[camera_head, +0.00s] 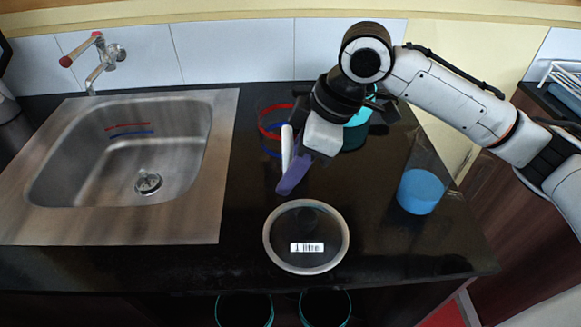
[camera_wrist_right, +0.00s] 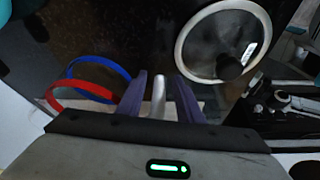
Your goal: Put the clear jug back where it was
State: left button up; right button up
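The clear jug (camera_head: 268,125) with a red and a blue band stands on the dark counter, right of the sink. Its bands also show at the left of the right wrist view (camera_wrist_right: 85,86). Its pale upright handle (camera_wrist_right: 158,92) is between the purple fingers of my right gripper (camera_head: 292,165). In the wrist view, narrow gaps show between handle and fingers (camera_wrist_right: 160,90), so the gripper looks open around it. My right arm hides part of the jug's surroundings. A round dark disc with a pale rim (camera_head: 267,240), labelled "1 litre", lies nearer the front edge. My left gripper is not in view.
A steel sink (camera_head: 225,165) with a wall tap (camera_head: 103,62) is at the left. A transparent container with blue contents (camera_head: 420,192) stands at the right. A teal container (camera_head: 356,135) is partly behind my gripper. The counter between disc and sink is clear.

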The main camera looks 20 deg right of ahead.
jog(key=shift+r, duration=0.1)
jog(key=v, duration=1.2)
jog(key=shift+p, duration=0.4)
